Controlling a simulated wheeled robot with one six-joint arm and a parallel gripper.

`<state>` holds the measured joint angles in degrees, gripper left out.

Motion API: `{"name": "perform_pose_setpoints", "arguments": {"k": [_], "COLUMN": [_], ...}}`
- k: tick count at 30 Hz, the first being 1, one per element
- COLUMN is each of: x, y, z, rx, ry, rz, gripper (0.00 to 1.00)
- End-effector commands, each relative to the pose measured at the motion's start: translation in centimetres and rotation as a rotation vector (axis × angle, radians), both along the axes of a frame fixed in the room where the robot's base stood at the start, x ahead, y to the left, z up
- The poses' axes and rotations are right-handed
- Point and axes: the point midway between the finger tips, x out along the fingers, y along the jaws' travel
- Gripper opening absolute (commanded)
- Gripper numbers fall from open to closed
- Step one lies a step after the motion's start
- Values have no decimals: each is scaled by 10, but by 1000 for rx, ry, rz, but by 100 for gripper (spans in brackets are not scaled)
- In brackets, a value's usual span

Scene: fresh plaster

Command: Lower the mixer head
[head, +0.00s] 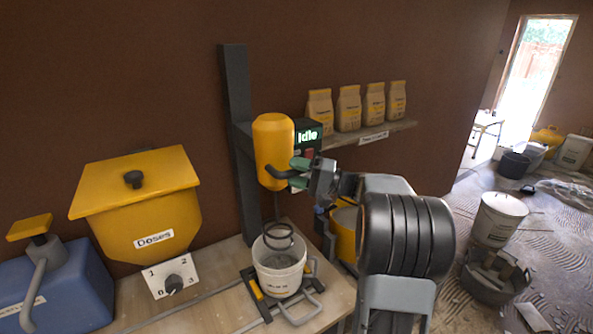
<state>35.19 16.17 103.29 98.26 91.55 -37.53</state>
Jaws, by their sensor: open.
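The mixer head (273,140) is a yellow rounded body on a dark upright post (236,90). It stands raised above a white bucket (280,279). A dark handle (281,174) sticks out from its lower right side. My gripper (299,173) has green fingertips and is open at this handle, one finger above and one below its level. I cannot tell whether they touch it. A dark mixing ring (278,236) shows at the bucket's mouth. A display (308,136) beside the head reads "Idle". My arm hides part of the area to the right.
A yellow hopper (140,205) labelled "Doses" and a dial (174,283) stand left of the bucket on the wooden bench (225,265). A blue box (60,290) is at far left. Several paper bags (348,108) stand on a wall shelf (385,134) behind my gripper.

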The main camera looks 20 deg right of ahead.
Motion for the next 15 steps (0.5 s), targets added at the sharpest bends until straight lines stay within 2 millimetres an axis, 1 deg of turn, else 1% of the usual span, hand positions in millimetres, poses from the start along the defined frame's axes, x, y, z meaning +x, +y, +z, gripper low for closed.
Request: {"name": "perform_pose_setpoints", "arguments": {"k": [11,15], "x": [2,2], "y": [3,3], "z": [0,0], "rx": [0,0], "ry": [0,0], "rz": [0,0], "gripper": [48,35]}}
